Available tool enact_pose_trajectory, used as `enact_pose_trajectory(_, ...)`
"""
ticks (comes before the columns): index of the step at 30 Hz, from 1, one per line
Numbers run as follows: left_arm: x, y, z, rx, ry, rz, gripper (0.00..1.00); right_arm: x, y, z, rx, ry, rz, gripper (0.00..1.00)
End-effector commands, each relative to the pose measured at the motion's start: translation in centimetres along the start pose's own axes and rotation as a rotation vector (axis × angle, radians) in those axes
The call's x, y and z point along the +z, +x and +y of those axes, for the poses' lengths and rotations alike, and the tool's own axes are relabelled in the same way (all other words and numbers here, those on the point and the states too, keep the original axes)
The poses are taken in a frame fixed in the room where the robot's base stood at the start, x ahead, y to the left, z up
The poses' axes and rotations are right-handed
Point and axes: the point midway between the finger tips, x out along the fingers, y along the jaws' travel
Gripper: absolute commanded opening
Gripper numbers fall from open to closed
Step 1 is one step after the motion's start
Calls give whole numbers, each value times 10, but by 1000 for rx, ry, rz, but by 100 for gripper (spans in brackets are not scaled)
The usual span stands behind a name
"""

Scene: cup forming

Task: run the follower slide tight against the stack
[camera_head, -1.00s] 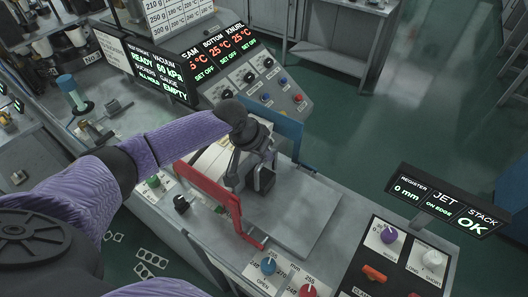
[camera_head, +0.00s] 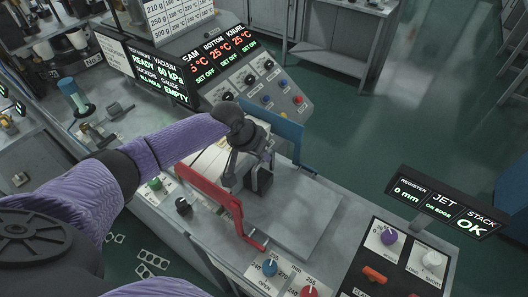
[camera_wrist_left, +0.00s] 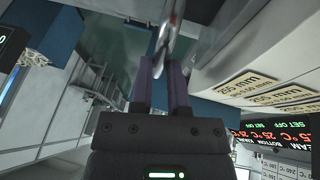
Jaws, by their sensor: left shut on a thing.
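My left gripper (camera_head: 258,180) is low between a red side guide (camera_head: 212,190) and a blue side guide (camera_head: 275,128), over a grey bed (camera_head: 300,215). I cannot tell whether this part is the follower slide. A cream block (camera_head: 205,160), perhaps the stack, lies partly behind my wrist. I cannot tell whether the slide touches it. My right gripper is not in view.
A display (camera_head: 440,200) at right reads register 0 mm, jet on edge, stack OK. A knob panel (camera_head: 395,255) sits below it. A sloped control console (camera_head: 265,85) stands behind. The bed to the right of my gripper is clear.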

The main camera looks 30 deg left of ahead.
Motion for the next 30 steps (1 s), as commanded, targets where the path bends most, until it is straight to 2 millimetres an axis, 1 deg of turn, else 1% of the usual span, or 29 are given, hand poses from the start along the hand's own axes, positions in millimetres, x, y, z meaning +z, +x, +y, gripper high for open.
enact_pose_trajectory(6, -2, -1, -3, -6, -1, 4, 0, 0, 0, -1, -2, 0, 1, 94)
enact_pose_trajectory(7, -2, -1, -3, -6, -1, 4, 27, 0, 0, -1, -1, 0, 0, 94)
enact_pose_trajectory(8, -2, -1, -3, -6, -1, 4, 33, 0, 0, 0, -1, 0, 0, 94)
enact_pose_trajectory(9, -1, -1, -2, -6, -1, 4, 41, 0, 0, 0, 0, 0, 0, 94)
enact_pose_trajectory(11, -1, -1, -2, -5, -1, 4, 54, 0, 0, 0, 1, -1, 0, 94)
enact_pose_trajectory(12, -1, -1, -2, -5, -1, 4, 56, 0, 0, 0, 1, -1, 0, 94)
enact_pose_trajectory(19, -1, -1, -2, -3, 0, 3, 56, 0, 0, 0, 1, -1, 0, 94)
enact_pose_trajectory(21, -2, -7, -2, -4, 0, 4, 56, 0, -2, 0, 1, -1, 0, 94)
enact_pose_trajectory(23, -2, -17, -2, -4, 0, 5, 56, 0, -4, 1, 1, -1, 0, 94)
enact_pose_trajectory(27, -2, -53, -2, -6, 2, 5, 56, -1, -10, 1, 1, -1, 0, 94)
enact_pose_trajectory(30, -1, -76, -2, -6, 1, 5, 56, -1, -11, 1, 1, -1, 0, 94)
